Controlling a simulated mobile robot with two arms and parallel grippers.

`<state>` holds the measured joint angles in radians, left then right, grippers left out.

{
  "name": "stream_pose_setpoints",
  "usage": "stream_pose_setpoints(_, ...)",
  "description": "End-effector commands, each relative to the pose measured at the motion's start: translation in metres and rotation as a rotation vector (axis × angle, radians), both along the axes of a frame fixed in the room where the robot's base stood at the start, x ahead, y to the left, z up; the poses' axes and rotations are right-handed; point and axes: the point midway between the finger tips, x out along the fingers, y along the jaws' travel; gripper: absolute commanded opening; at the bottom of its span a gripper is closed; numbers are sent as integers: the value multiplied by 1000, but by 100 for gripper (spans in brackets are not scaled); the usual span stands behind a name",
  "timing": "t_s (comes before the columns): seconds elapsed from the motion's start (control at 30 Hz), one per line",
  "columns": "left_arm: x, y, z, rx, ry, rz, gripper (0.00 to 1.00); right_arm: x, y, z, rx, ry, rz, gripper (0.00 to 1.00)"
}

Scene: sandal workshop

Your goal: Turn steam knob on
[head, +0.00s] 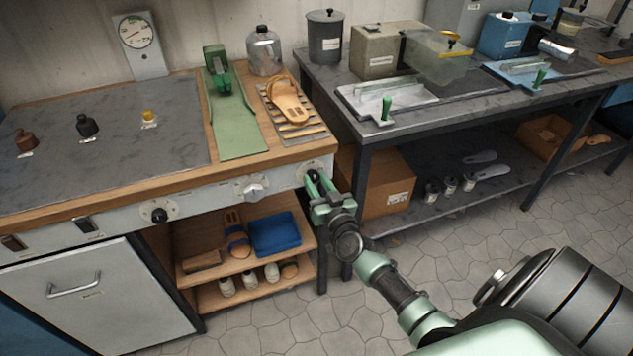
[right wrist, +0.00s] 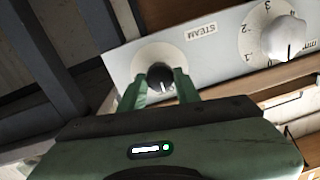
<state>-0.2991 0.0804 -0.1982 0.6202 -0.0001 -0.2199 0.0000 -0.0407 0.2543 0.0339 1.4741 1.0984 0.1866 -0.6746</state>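The steam knob (right wrist: 160,78) is black on a pale round dial, left of the STEAM label (right wrist: 201,31) on the bench's grey front panel. In the right wrist view, the two green fingers of my right gripper (right wrist: 161,84) sit on either side of it, with no clear gap showing, so it looks shut on the knob. In the head view my right gripper (head: 318,184) is at the right end of the panel and mostly covers the knob. My left gripper is not in view.
A white knob (head: 253,189) and another black knob (head: 159,214) are on the same panel. The wooden benchtop edge (head: 299,156) runs just above. A dark table (head: 350,131) and a cardboard box (head: 385,187) stand close on the right. The floor (head: 255,328) in front is clear.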

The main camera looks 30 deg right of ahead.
Motion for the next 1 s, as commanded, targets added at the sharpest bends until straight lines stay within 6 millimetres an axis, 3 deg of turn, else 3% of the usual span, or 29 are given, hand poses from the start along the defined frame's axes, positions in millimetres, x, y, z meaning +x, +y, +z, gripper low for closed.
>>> stream_pose_setpoints(0.47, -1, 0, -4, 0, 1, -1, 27, 0, 0, -1, 136, -33, 0, 0)
stream_pose_setpoints(1.0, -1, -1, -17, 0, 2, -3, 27, 0, -1, -3, 614, -149, -1, 0)
